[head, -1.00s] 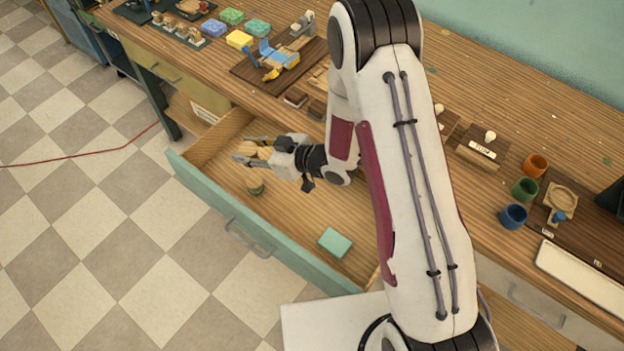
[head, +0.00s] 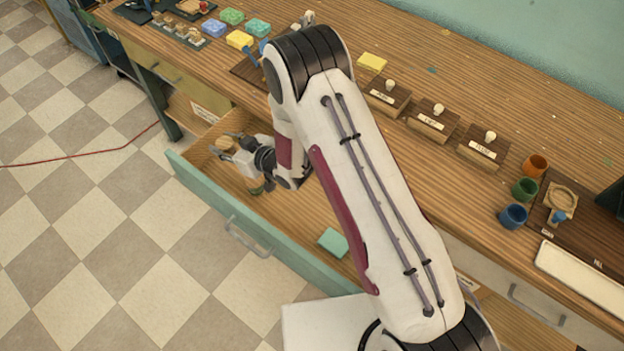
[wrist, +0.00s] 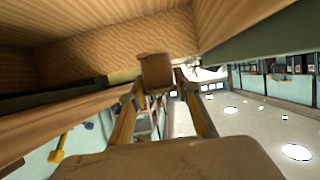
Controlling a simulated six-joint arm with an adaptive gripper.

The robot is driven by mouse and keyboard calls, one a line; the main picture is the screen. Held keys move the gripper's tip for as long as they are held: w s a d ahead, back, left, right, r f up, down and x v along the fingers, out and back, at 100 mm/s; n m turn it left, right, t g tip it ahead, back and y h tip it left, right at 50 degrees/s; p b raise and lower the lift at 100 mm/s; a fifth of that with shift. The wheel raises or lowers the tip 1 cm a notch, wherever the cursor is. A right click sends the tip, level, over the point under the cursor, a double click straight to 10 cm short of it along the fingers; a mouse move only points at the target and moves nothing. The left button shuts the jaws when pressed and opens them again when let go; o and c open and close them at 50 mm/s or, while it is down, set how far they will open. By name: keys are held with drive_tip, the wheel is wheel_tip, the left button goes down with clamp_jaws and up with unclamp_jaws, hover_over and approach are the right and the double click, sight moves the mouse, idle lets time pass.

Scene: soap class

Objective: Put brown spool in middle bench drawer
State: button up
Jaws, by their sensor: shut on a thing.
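My gripper (head: 228,150) is low over or inside the open drawer, at its left end. It is shut on the brown spool (wrist: 155,71), which shows between the fingertips in the wrist view. In the head view the spool (head: 224,142) is small and partly covered by the fingers. The open drawer (head: 230,222) has a mint-green front and wooden inside; in the wrist view its wooden wall (wrist: 90,45) fills the upper part. I cannot tell whether the spool touches the drawer floor.
The bench top (head: 480,90) holds sponges, labelled stamps and cups (head: 513,216). My arm covers part of the bench. Right of the teal block the drawer is hidden.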

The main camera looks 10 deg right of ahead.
drive_tip(key=shift+f, duration=0.1)
idle(0.4)
hover_over(235, 174)
drive_tip(key=shift+f, duration=2.85)
drive_tip(key=shift+f, duration=0.1)
drive_tip(key=shift+f, duration=1.95)
drive_tip(key=shift+f, duration=0.15)
drive_tip(key=o, duration=1.1)
drive_tip(key=shift+r, duration=0.2)
drive_tip(key=shift+v, duration=6)
